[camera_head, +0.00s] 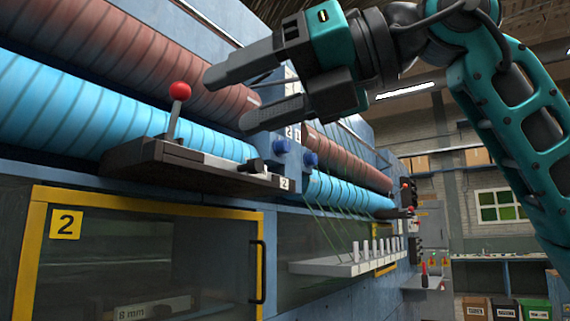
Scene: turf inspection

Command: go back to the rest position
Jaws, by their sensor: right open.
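My right gripper (226,100) reaches in from the upper right on a teal and black arm. Its two dark fingers point left, apart, with nothing between them. The fingertips appear to the right of a red ball-topped lever (179,92), with a gap between them in the picture. The lever stands up from a dark bracket (150,166) on the machine front. My left gripper is not in view.
The blue machine carries brown rolls (90,45) and light blue rolls (60,100). Below is a yellow-framed door (150,201) marked 2, with a black handle (259,272). A shelf of white pegs (345,268) juts out. Bins (505,309) stand at the far right.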

